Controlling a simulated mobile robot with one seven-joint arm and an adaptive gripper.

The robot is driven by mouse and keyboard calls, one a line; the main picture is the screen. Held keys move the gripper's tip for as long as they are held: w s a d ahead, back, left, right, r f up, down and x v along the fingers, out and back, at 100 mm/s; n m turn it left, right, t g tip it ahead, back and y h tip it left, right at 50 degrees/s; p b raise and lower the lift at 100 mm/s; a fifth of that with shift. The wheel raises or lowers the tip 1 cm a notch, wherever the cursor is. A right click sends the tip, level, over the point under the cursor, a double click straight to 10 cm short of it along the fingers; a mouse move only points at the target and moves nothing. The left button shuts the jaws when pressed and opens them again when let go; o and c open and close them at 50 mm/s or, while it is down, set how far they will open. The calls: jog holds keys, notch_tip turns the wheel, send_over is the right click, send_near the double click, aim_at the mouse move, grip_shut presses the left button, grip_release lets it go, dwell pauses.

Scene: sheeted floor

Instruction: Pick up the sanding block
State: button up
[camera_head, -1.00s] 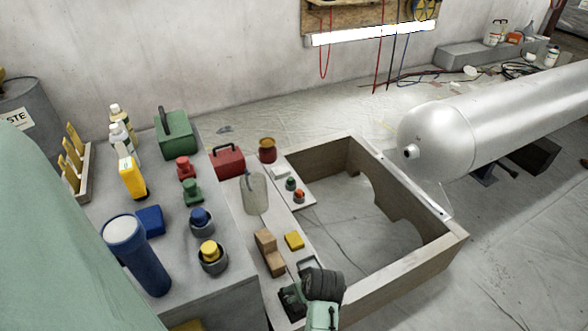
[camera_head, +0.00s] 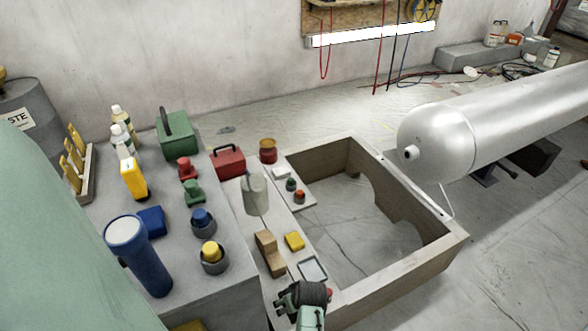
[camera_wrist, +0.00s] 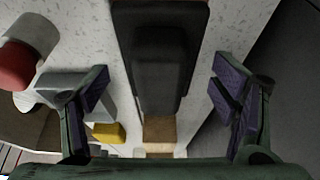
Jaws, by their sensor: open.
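In the wrist view a dark block with a raised black grip (camera_wrist: 160,70), which appears to be the sanding block, lies on the pale speckled surface. It runs lengthwise between the two fingers of my gripper (camera_wrist: 160,88). The fingers are spread wide, with a gap on each side of the block. In the head view my gripper (camera_head: 286,300) is over the near end of the bench ledge (camera_head: 256,285), and the block is hidden or too dark to make out there.
Tan blocks (camera_head: 268,250), a yellow block (camera_head: 294,241) and a grey tray (camera_head: 312,270) sit close by. A red item (camera_head: 330,294) is just right of my gripper. A wooden frame (camera_head: 400,284) stands to the right; a crowded grey bench (camera_head: 185,255) is left.

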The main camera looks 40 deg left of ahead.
jog(key=shift+c, duration=0.5)
jog(key=c, duration=1.3)
jog(key=shift+o, duration=0.2)
notch_tip(320, 180, up, 10)
jog(key=shift+r, duration=0.1)
